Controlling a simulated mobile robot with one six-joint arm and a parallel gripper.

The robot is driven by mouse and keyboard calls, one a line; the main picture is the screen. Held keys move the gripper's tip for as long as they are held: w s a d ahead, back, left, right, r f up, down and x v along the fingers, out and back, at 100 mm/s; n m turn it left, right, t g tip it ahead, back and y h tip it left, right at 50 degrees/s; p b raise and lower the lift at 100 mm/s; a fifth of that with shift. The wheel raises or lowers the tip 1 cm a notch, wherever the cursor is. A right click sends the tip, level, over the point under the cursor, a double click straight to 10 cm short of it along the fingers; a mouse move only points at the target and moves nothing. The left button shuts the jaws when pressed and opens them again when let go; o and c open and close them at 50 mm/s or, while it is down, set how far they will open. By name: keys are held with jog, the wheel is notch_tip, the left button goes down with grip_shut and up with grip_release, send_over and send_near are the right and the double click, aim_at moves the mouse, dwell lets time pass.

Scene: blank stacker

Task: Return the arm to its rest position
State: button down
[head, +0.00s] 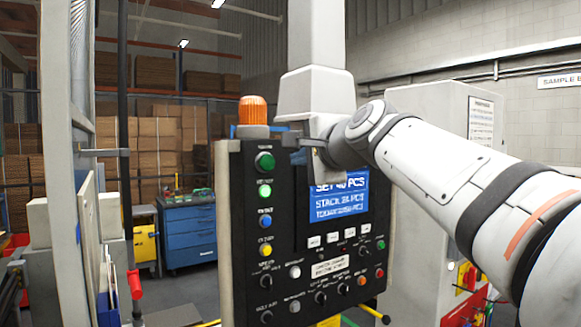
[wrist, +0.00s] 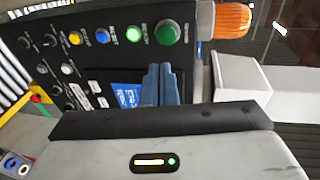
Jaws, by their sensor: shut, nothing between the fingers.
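My arm (head: 440,160) reaches in from the right in the head view, its wrist in front of the upper part of a black control panel (head: 288,260). My gripper (head: 291,140) is shut and empty, near the panel's top edge and to the right of the top green button (head: 264,162). In the wrist view the closed fingers (wrist: 160,72) stand together over the panel face (wrist: 110,55), with the blue screen (wrist: 124,92) partly behind them. I cannot tell whether the fingertips touch the panel.
The panel carries a lit green button (head: 265,191), a blue one (head: 265,221), a yellow one (head: 265,250) and a screen (head: 338,205) with white text. An orange beacon (head: 252,110) stands on top. A blue tool cabinet (head: 188,232) and stacked cardboard (head: 158,150) stand behind left.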

jog(key=shift+s, duration=0.1)
jog(key=s+d+f+n+g+h, duration=0.2)
jog(key=s+f, duration=0.6)
jog(key=f, duration=0.6)
jog(key=s+d+f+n+g+h, duration=0.3)
jog(key=s+d+f+n+g, duration=0.2)
jog(key=f, duration=1)
jog(key=s+d+f+n+g+h, duration=0.2)
jog(key=s+d+f+n+g, duration=0.2)
jog(key=s+f, duration=0.8)
notch_tip(320, 180, down, 3)
jog(key=shift+d+r+n, duration=0.15)
jog(key=shift+d+n, duration=0.55)
jog(key=shift+d, duration=0.55)
jog(key=shift+a, duration=0.15)
